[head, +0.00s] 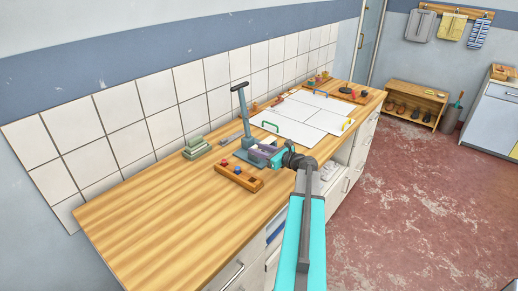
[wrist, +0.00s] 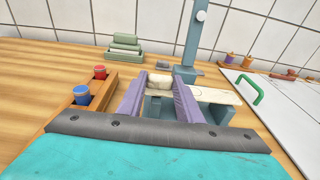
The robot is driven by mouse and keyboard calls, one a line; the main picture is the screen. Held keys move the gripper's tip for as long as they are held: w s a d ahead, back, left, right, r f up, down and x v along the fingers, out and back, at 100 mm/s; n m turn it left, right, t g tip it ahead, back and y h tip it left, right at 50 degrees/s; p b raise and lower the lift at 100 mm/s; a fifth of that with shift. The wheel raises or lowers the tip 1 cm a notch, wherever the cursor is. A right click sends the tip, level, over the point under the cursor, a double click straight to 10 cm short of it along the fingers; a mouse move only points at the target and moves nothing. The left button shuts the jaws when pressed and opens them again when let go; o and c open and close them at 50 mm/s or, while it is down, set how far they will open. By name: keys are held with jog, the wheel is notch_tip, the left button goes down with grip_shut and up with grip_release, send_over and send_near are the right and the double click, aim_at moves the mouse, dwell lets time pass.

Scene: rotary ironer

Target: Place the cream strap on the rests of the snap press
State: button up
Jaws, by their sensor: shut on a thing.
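The snap press is blue-grey, with an upright column and a dark-handled lever (head: 243,110) in the head view; its column (wrist: 190,42) also shows in the wrist view. My gripper (wrist: 160,92) has purple fingers and is at the front of the press, low over its base. It is shut on the cream strap (wrist: 217,95), which runs out to the right past the right finger; a cream part also shows between the fingers. The fingers hide part of the strap and most of the rests, so I cannot tell whether the strap touches them.
A wooden block (head: 238,177) with red and blue pieces stands just left of the gripper. The wooden counter (head: 140,210) is clear at the near left.

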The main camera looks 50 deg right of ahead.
jog(key=shift+f, duration=0.2)
jog(key=o, duration=1)
jog(key=shift+r, duration=0.1)
jog(key=s+b, duration=0.1)
jog(key=s, duration=0.3)
jog(key=s+r+b, duration=0.1)
jog(key=s, duration=0.3)
jog(key=s+b, duration=0.2)
jog(key=s, duration=0.2)
jog(key=shift+d+r, duration=0.35)
jog(key=shift+r, duration=0.05)
